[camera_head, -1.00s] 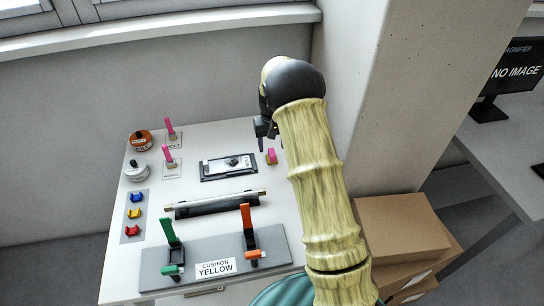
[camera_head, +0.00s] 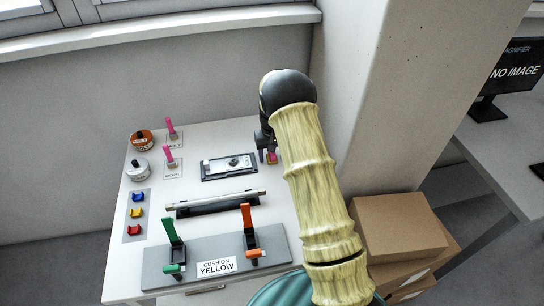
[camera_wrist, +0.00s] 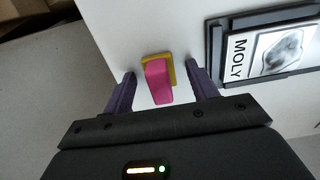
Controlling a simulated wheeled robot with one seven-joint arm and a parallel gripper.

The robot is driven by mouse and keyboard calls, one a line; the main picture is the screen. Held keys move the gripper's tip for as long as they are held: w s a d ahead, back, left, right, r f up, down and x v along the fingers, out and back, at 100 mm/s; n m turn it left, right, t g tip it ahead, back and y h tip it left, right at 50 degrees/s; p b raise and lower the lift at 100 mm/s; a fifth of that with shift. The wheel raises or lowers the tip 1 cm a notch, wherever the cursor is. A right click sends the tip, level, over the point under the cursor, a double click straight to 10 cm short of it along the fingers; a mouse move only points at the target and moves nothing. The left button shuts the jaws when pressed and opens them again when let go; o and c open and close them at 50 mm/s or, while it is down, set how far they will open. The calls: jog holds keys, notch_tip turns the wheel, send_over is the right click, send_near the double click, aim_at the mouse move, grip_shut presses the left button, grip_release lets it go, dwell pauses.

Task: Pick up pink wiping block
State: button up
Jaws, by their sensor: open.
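The pink wiping block (camera_wrist: 158,82) has a yellow layer on its far side and rests on the white table. In the wrist view it is between the two dark purple fingers of my gripper (camera_wrist: 161,92), with a gap on each side. The fingers are open and hold nothing. In the head view the pink block (camera_head: 272,158) shows at the table's right edge, just below my gripper (camera_head: 266,155), which is partly hidden by my arm. Whether the fingertips are down at the table's height is hard to tell.
A dark tray (camera_head: 204,178) with a part labelled MOLY lies left of the block. A rod on a black holder (camera_head: 215,203), a grey clamp fixture (camera_head: 205,282), two lidded pots and several coloured pieces cover the left and front. A concrete pillar (camera_head: 350,90) stands close on the right.

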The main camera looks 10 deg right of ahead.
jog(key=c, duration=1.1)
jog(key=shift+o, duration=0.2)
jog(key=shift+r, duration=0.15)
notch_tip(320, 180, up, 10)
jog(key=shift+f+b, duration=0.1)
jog(key=shift+b, duration=0.6)
